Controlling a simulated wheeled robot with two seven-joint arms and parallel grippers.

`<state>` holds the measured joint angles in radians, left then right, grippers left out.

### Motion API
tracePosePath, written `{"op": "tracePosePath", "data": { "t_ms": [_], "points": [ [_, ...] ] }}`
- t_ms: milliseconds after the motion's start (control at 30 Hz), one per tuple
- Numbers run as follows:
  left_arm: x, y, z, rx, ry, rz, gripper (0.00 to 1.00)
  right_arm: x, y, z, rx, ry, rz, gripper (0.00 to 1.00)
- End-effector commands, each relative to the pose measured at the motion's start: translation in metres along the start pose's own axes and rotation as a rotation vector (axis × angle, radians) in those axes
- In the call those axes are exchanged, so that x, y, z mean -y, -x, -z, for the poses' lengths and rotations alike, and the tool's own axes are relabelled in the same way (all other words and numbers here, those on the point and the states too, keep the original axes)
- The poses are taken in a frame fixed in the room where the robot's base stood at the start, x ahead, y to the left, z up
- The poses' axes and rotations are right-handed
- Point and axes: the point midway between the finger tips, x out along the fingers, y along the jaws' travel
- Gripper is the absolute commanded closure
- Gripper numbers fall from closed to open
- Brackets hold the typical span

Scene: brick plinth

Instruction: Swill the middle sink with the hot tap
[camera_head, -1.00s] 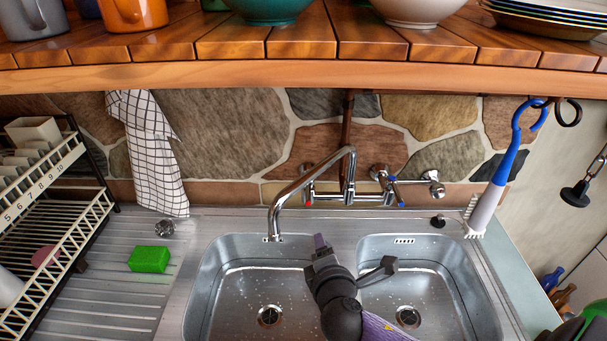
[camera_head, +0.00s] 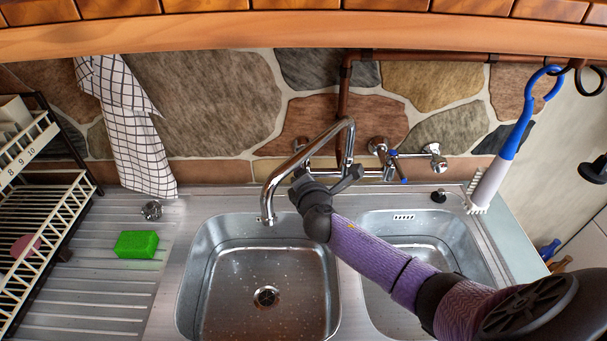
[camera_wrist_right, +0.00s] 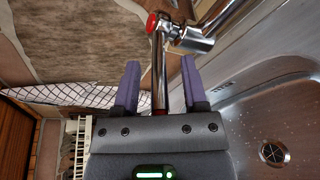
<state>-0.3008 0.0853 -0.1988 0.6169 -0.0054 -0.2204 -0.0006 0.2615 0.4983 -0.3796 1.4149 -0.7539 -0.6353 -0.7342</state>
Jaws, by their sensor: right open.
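My right gripper (camera_head: 320,182) is at the mixer tap, below and behind the spout's curve. In the right wrist view its two purple fingers (camera_wrist_right: 160,85) are spread apart. The red-capped hot tap (camera_wrist_right: 152,22) is ahead of them, and its chrome stem lines up with the gap; I cannot tell whether they touch. My gripper hides the hot tap in the head view. The chrome spout (camera_head: 267,185) hangs over the left basin (camera_head: 225,290), with no stream visible. The right basin (camera_head: 458,262) is partly behind my arm. My left gripper is out of view.
A green sponge (camera_head: 137,244) lies on the drainer, beside a dish rack (camera_head: 45,215). A checked cloth (camera_head: 130,130) hangs on the stone wall. The blue-tipped cold tap (camera_head: 392,165) is right of the spout. A blue-handled brush (camera_head: 510,140) hangs at the right. A wooden shelf (camera_head: 250,38) overhangs above.

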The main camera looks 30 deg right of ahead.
Motion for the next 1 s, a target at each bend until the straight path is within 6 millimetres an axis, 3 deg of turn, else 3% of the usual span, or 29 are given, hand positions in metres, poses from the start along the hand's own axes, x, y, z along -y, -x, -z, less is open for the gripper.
{"op": "tracePosePath", "data": {
  "t_ms": [100,367,1000],
  "points": [
    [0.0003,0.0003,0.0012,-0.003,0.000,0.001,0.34,-0.0002,0.0003,0.0001,0.000,-0.001,0.000,0.47],
    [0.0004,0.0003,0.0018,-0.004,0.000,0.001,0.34,-0.0001,0.0005,0.0002,-0.001,-0.001,0.000,1.00],
    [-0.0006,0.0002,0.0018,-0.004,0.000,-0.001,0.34,0.0003,0.0007,0.0004,-0.001,-0.001,0.001,1.00]
  ]
}}
